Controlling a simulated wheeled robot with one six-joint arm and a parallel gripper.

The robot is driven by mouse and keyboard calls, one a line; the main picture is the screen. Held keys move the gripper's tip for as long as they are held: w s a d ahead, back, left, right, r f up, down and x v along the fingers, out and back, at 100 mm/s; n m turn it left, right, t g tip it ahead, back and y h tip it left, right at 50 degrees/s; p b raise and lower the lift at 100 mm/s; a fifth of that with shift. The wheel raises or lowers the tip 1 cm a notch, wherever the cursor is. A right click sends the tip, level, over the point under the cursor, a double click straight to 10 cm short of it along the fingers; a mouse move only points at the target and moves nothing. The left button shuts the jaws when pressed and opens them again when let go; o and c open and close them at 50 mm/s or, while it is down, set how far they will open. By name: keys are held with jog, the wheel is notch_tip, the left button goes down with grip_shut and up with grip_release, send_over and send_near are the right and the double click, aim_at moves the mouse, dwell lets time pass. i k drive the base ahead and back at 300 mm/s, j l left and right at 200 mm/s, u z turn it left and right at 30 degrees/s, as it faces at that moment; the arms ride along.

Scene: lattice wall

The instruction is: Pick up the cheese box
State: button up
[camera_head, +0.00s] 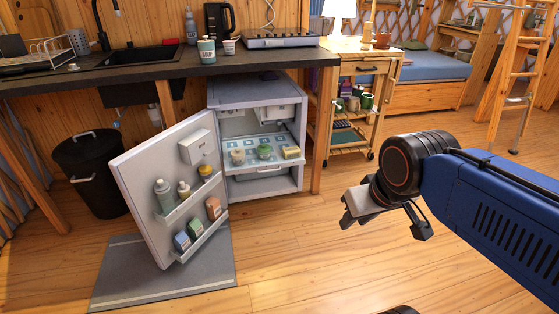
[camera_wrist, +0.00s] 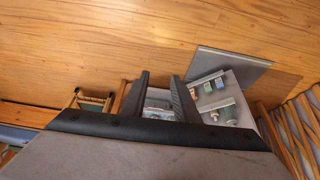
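The small fridge (camera_head: 215,165) stands open under the counter. On its pulled-out shelf (camera_head: 263,170), a small yellowish box (camera_head: 291,152) that looks like the cheese box sits at the right, beside a green-topped container (camera_head: 264,151) and a pale round container (camera_head: 238,156). My gripper (camera_head: 386,226) is open and empty, in front of and to the right of the fridge, well apart from the box. In the wrist view, a gap shows between the fingers (camera_wrist: 161,78), with part of the fridge shelf beyond; I cannot make out the box there.
The fridge door (camera_head: 140,180) swings out left, with bottles and cartons in its racks; it also shows in the wrist view (camera_wrist: 232,65). A wooden cart (camera_head: 345,130) stands right of the fridge. A dark bin (camera_head: 90,170) is at left.

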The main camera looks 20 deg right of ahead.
aim_at(292, 152)
jog(key=i+l, duration=0.25)
jog(key=i, duration=0.25)
jog(key=i+l, duration=0.25)
jog(key=i, duration=0.3)
jog(key=i+l, duration=0.25)
jog(key=i, duration=0.25)
